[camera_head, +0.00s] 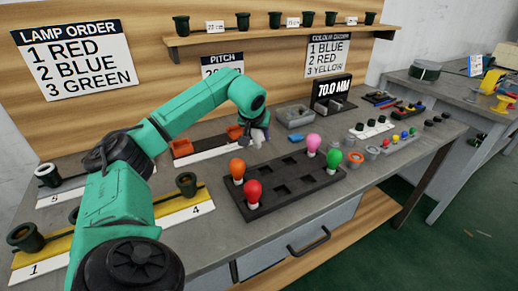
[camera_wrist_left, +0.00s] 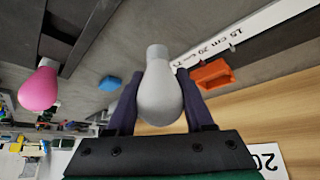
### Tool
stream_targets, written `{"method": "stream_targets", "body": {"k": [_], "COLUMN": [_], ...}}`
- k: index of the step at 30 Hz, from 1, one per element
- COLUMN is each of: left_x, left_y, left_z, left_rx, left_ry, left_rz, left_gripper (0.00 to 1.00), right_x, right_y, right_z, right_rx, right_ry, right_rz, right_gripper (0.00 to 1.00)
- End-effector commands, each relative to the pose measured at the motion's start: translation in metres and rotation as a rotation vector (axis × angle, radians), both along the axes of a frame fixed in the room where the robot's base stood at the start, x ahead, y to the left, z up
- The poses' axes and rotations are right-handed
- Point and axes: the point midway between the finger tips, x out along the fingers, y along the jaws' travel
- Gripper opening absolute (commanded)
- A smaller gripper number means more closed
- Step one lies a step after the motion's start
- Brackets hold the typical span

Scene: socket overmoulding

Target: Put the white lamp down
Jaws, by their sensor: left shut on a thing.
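The white lamp (camera_wrist_left: 160,95) is between the two fingers of my left gripper (camera_wrist_left: 155,82), which is shut on it. In the head view the white lamp (camera_head: 258,139) shows small below my left gripper (camera_head: 254,131), above the workbench behind the black tray (camera_head: 272,184). The tray has several square pockets. A red lamp (camera_head: 253,190), an orange-red lamp (camera_head: 237,169), a pink lamp (camera_head: 313,142) and a green lamp (camera_head: 334,157) stand on it near its corners. The wrist view also shows the pink lamp (camera_wrist_left: 38,90). My right gripper is not in view.
An orange block (camera_wrist_left: 212,74) sits on a ruled strip beside the lamp. A small blue piece (camera_head: 296,138) lies behind the tray. A grey bin (camera_head: 295,117) and a 70.0 MM display (camera_head: 333,88) stand at the back. Black cups line the yellow strip (camera_head: 170,208) at left.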

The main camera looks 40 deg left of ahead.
Motion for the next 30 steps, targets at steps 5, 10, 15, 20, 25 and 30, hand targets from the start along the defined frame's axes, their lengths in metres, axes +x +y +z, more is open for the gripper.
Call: {"method": "stream_targets", "body": {"k": [5, 10, 15, 20, 25, 30], "left_x": [-0.001, 0.0, 0.0, 0.0, 0.0, -0.003], "left_y": [0.0, -0.001, -0.001, -0.001, -0.001, -0.002], "left_z": [-0.033, -0.034, -0.037, -0.036, -0.036, -0.027], "left_rx": [0.0, -0.001, 0.0, 0.0, 0.0, 0.0], "left_ry": [0.004, 0.0, 0.001, 0.001, 0.001, 0.0], "left_rz": [-0.001, -0.001, -0.001, -0.001, -0.001, -0.001], "left_gripper": [0.0, 0.0, 0.0, 0.82, 0.82, 0.82], "right_x": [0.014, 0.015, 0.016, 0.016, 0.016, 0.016], "right_y": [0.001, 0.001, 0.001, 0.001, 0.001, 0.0], "right_z": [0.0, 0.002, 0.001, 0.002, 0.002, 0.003], "right_rx": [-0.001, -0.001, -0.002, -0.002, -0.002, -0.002], "right_ry": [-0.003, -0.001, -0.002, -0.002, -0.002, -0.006], "right_rz": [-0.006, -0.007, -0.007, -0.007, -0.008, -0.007], "right_gripper": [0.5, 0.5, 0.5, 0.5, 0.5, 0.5]}}
